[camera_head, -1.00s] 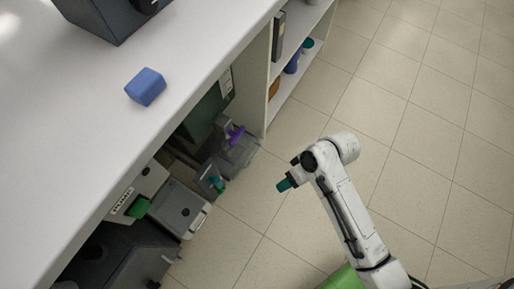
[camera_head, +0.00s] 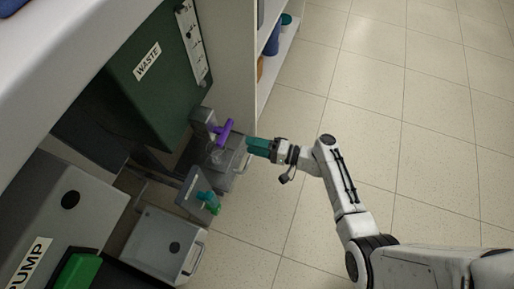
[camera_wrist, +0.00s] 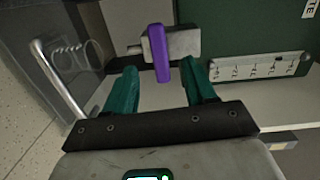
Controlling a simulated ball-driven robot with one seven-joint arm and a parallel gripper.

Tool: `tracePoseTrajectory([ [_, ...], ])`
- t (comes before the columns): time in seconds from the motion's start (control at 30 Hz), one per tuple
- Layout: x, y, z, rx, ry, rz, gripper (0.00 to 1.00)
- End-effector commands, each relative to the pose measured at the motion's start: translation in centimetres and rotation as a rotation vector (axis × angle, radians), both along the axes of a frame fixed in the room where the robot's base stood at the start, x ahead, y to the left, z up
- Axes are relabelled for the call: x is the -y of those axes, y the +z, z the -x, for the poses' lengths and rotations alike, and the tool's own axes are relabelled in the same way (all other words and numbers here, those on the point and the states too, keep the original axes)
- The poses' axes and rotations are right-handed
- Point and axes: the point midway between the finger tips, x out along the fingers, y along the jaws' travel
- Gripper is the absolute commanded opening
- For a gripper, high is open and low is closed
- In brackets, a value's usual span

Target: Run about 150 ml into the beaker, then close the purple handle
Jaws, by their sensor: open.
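The purple handle (camera_head: 223,133) sits on a grey valve block (camera_head: 203,119) below the dark green waste box. In the wrist view the purple handle (camera_wrist: 158,53) stands ahead of my gripper (camera_wrist: 160,82), between the lines of its two teal fingers, with a gap on each side. My gripper (camera_head: 250,146) is open and empty, just right of the handle in the head view. A clear vessel (camera_head: 219,157), perhaps the beaker, stands under the valve. Its liquid level cannot be read.
A teal handle (camera_head: 208,199) on a grey plate is nearer. A grey lidded container (camera_head: 160,245), the pump housing (camera_head: 60,205) and the waste box (camera_head: 150,75) crowd the left. A shelf unit (camera_head: 236,60) stands behind. The tiled floor (camera_head: 330,100) to the right is clear.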

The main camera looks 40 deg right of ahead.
Motion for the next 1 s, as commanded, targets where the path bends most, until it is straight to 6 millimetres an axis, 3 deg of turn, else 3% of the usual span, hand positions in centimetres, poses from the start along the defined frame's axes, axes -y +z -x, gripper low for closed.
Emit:
tracePoseTrajectory([
  [0.03,0.6,-0.9,-0.4,0.005,-0.024,-0.02,0.55],
  [0.27,0.9,-0.9,-1.2,0.015,-0.057,-0.051,0.55],
  [1.0,-3.4,-1.0,-7.1,0.013,-0.053,-0.048,0.55],
])
